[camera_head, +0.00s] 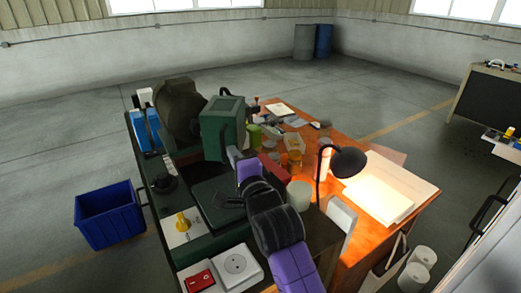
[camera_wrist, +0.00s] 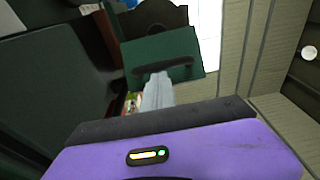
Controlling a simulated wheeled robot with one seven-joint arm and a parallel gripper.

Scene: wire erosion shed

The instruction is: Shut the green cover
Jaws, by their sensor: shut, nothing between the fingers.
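The green cover (camera_head: 223,127) stands raised on the machine at the middle of the head view. In the wrist view it shows as a green panel (camera_wrist: 165,50) with a dark bar handle (camera_wrist: 163,69) across its lower part. My gripper (camera_wrist: 158,80) is shut and empty. Its pale fingers point at the panel, and their tips overlap the handle in the wrist view. Whether they touch it I cannot tell. In the head view my arm reaches up from the bottom edge, and my gripper (camera_head: 233,153) is at the cover's lower right; its fingertips are hard to make out.
A wooden desk (camera_head: 345,225) with a black lamp (camera_head: 347,161), papers and jars stands right of the machine. A white pot (camera_head: 299,195) is close beside my arm. A blue crate (camera_head: 108,215) sits on the floor at left. Open floor lies behind.

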